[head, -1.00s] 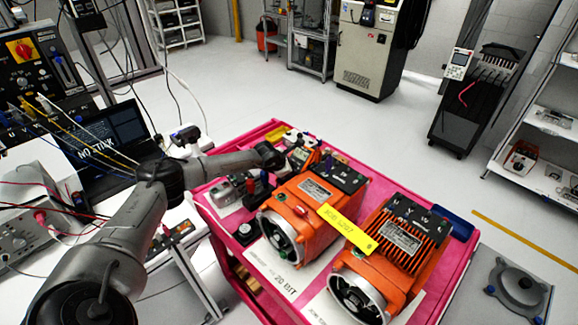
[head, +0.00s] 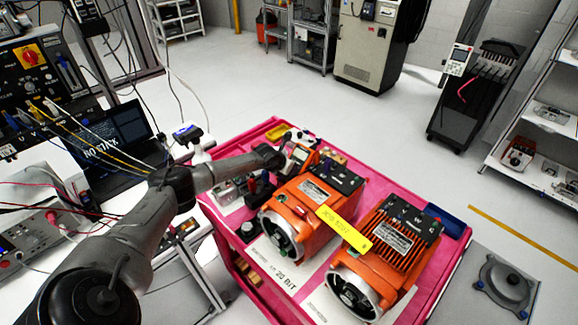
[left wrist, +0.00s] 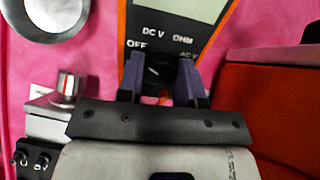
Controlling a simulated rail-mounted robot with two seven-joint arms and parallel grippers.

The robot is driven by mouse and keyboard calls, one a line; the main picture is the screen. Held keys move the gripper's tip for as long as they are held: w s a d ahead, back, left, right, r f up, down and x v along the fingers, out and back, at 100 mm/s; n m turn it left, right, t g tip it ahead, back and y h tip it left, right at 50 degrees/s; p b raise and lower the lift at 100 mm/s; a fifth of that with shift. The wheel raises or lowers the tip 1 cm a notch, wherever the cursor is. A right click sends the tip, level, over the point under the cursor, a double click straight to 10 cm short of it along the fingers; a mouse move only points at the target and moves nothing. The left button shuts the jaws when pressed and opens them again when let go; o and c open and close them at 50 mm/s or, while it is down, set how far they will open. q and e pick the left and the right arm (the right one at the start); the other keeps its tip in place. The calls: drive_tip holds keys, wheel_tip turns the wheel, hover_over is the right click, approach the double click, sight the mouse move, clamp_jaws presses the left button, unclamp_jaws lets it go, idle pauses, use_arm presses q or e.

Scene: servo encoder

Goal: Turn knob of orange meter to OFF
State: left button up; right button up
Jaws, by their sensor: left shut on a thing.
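The orange meter (left wrist: 226,22) lies on the pink cart top, its face toward the left wrist camera. It has a pale display and printed labels OFF, DC V, OHM and AC V. Its round black knob (left wrist: 160,71) sits just below the labels. My left gripper (left wrist: 160,80) is shut on the knob, one purple-grey finger on each side. The knob's pointer is too dark to read clearly. In the head view the meter (head: 299,154) is small, beside the end of my left arm. My right gripper is in neither current view.
Two orange motors (head: 300,215) (head: 385,255) stand on the pink cart (head: 355,185), with a yellow strip (head: 344,229) across them. In the left wrist view, a silver knob (left wrist: 68,86) on a small box is left of the gripper, and a red-orange body (left wrist: 275,110) is close on the right.

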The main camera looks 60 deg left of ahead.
idle(0.4)
use_arm(q)
drive_tip(key=o, duration=0.9)
drive_tip(key=shift+o, duration=0.2)
drive_tip(key=shift+s+r, duration=0.35)
drive_tip(key=shift+r, duration=0.1)
drive_tip(key=p+v, duration=0.2)
drive_tip(key=v, duration=1)
drive_tip(key=shift+s+r, duration=0.15)
drive_tip(key=shift+r, duration=0.1)
drive_tip(key=shift+d, duration=0.1)
